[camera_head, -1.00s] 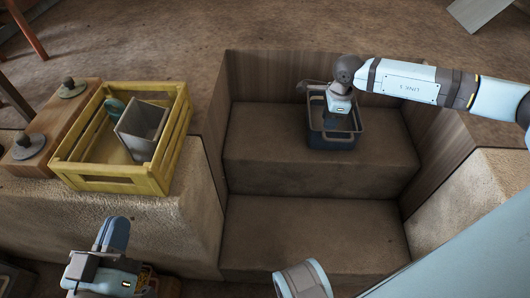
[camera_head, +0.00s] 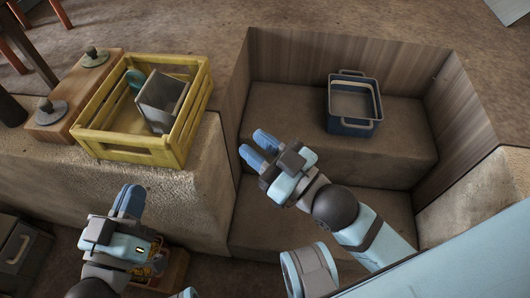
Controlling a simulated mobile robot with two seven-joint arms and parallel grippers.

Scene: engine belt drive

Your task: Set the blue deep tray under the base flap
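The blue deep tray (camera_head: 352,127) stands upright on the upper step of a wood-sided recess, with a handle at its near and far ends. It looks empty. My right gripper (camera_head: 257,148) is left of and nearer than the tray, clear of it. Its two blue fingers are apart with nothing between them. My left gripper (camera_head: 130,198) is at the lower left, away from the tray. Its blue fingers overlap in this view, so their gap is unclear. I cannot make out which part is the base flap.
A yellow slatted crate (camera_head: 120,149) holding a grey bin (camera_head: 160,103) sits on the left ledge. A wooden block with knobs (camera_head: 75,97) is beside it. A grey drawer box (camera_head: 18,250) is at the lower left. The upper step left of the tray is clear.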

